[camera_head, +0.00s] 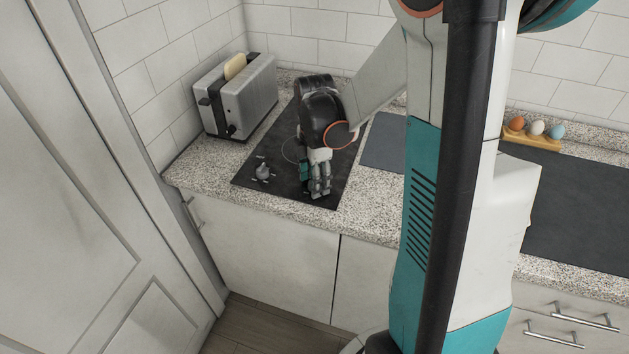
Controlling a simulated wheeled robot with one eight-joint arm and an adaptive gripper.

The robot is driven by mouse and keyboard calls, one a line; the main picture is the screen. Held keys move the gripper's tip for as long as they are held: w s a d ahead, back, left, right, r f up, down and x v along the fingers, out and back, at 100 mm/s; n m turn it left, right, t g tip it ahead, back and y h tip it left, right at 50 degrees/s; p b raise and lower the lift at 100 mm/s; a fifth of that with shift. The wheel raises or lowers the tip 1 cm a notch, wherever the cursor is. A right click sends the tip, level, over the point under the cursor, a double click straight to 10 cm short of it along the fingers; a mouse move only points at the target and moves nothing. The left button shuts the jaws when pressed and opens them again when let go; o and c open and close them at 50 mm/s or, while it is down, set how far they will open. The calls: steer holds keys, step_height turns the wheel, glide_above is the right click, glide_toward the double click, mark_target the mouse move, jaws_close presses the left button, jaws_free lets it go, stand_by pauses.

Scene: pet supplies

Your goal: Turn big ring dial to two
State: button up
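A black cooktop (246,181) lies in the counter at the back left, with a thin pale ring line (284,152) on its surface partly hidden by my arm. A small grey dial (263,172) stands near the cooktop's front left. Its markings are too small to read. My gripper (319,191) points down over the front right part of the cooktop, to the right of the grey dial and apart from it. Its fingers look close together, but I cannot tell whether they are shut or hold something. The cooktop under the fingers is hidden.
A silver toaster (246,98) with bread (235,67) stands left of the cooktop by the wall. A grey mat (382,145) lies to the right. A wooden egg holder (530,141) with three eggs stands far right. My arm blocks the middle.

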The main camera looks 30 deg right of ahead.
steer(key=shift+c, duration=0.3)
steer(key=c, duration=1)
